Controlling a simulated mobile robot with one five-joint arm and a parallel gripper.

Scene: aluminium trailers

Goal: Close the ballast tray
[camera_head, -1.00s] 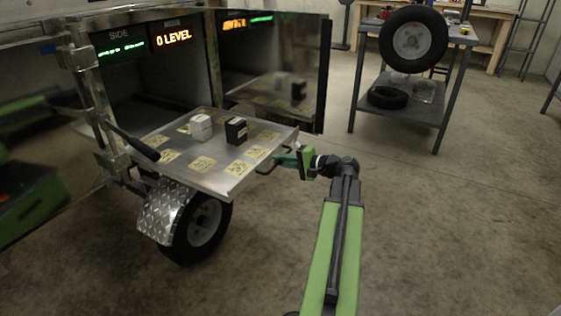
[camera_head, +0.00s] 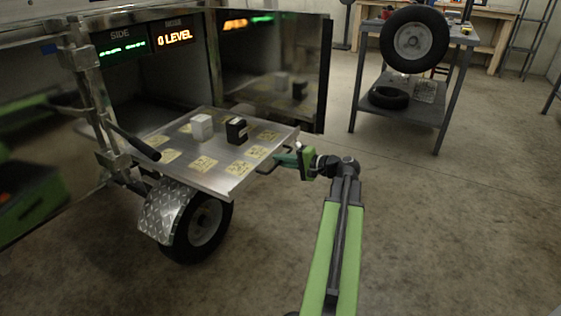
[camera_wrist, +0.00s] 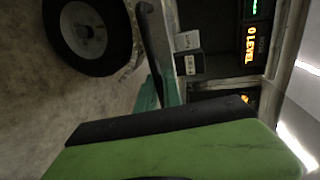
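The ballast tray (camera_head: 215,180) is a flat metal tray with yellow labels, pulled out from the open side of the trailer above the wheel. A white block (camera_head: 201,127) and a black block (camera_head: 237,131) stand on it. My gripper (camera_head: 281,164) is at the tray's right front edge, by its handle. The wrist view shows the gripper's fingers (camera_wrist: 157,92) by the tray edge, with the large green gripper body in front. Whether the fingers are closed around the handle is hidden.
The trailer wheel (camera_head: 200,222) and its fender (camera_head: 166,212) are below the tray. An open door (camera_head: 312,75) stands right of the compartment. A black lever (camera_head: 135,145) sticks out at the tray's left. A grey workbench (camera_head: 412,100) stands at the back; the floor between is clear.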

